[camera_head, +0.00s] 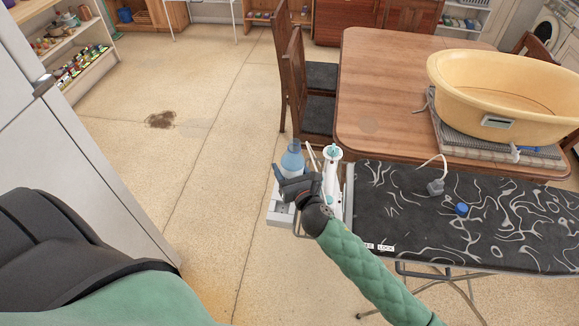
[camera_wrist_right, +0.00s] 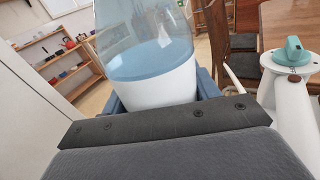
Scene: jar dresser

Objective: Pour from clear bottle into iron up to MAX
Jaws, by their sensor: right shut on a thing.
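The clear bottle (camera_head: 292,160) holds blue liquid and looks roughly upright, just left of the ironing board's end. It fills the middle of the right wrist view (camera_wrist_right: 150,45), with liquid in its lower part and a white area below. My right gripper (camera_head: 295,186) is shut on it. The white iron with a teal part (camera_head: 332,172) stands right beside it, apart from the bottle. It also shows at the right edge of the wrist view (camera_wrist_right: 292,95). The MAX mark cannot be made out. My left arm shows at lower left, but its gripper is out of view.
The ironing board (camera_head: 400,200) has a black patterned cover. A blue cap (camera_head: 461,209) and a grey plug with a white cord (camera_head: 436,187) lie on it. A wooden table (camera_head: 385,75) behind bears a yellow tub (camera_head: 480,105).

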